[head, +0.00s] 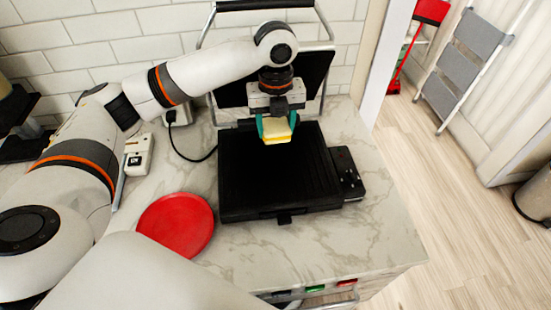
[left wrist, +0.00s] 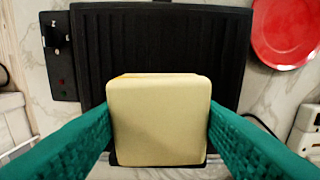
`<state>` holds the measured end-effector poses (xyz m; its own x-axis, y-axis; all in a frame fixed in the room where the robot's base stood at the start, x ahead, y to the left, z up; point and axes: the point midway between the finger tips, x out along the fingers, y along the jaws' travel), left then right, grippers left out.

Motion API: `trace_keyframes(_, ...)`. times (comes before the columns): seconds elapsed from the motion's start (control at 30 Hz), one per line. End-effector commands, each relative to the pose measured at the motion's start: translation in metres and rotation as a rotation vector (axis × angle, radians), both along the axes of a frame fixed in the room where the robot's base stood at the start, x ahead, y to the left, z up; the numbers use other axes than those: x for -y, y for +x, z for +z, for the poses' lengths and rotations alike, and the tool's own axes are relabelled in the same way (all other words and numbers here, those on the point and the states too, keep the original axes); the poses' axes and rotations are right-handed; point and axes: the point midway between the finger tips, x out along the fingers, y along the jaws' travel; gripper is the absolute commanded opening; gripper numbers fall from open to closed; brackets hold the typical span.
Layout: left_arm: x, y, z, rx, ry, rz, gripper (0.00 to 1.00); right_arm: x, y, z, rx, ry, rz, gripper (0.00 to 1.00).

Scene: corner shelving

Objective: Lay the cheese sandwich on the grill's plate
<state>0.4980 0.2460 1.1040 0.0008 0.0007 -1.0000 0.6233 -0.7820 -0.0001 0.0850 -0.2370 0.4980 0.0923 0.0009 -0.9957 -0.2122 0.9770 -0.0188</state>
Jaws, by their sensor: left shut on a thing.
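The cheese sandwich (head: 276,133) is pale bread with a yellow edge. My left gripper (head: 275,128), with green fingers, is shut on it and holds it over the back part of the open grill's black ridged plate (head: 270,180). In the left wrist view the sandwich (left wrist: 160,120) sits between the two green fingers, with the plate (left wrist: 160,40) beyond it. The sandwich looks raised above the plate; the exact gap is hard to tell. The grill's lid stands open behind the gripper. My right gripper is not in view.
A red plate (head: 176,224) lies on the marble counter left of the grill. The grill's control box (head: 347,173) is at its right side. A power cord runs to a wall socket at the left. A step ladder (head: 465,60) stands on the floor at the right.

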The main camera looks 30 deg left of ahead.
Motion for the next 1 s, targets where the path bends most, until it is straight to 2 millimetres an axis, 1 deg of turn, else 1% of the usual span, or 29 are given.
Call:
trace_keyframes(0.07,-0.001,0.001,-0.006,-0.004,0.000,-0.023,0.30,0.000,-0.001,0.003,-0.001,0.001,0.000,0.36)
trace_keyframes(0.3,-0.001,0.000,-0.048,-0.006,0.001,-0.030,0.30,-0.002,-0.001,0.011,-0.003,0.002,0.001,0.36)
trace_keyframes(0.57,-0.001,0.000,-0.072,-0.003,0.001,-0.029,0.30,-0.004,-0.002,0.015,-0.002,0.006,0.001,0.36)
trace_keyframes(0.7,-0.001,0.000,-0.092,-0.004,0.000,-0.029,0.30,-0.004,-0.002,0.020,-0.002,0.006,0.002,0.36)
trace_keyframes(0.8,-0.001,0.000,-0.099,0.000,0.000,-0.029,0.30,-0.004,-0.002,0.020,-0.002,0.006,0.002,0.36)
trace_keyframes(1.0,-0.001,0.001,-0.099,0.001,0.001,-0.029,0.30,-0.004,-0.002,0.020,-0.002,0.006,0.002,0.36)
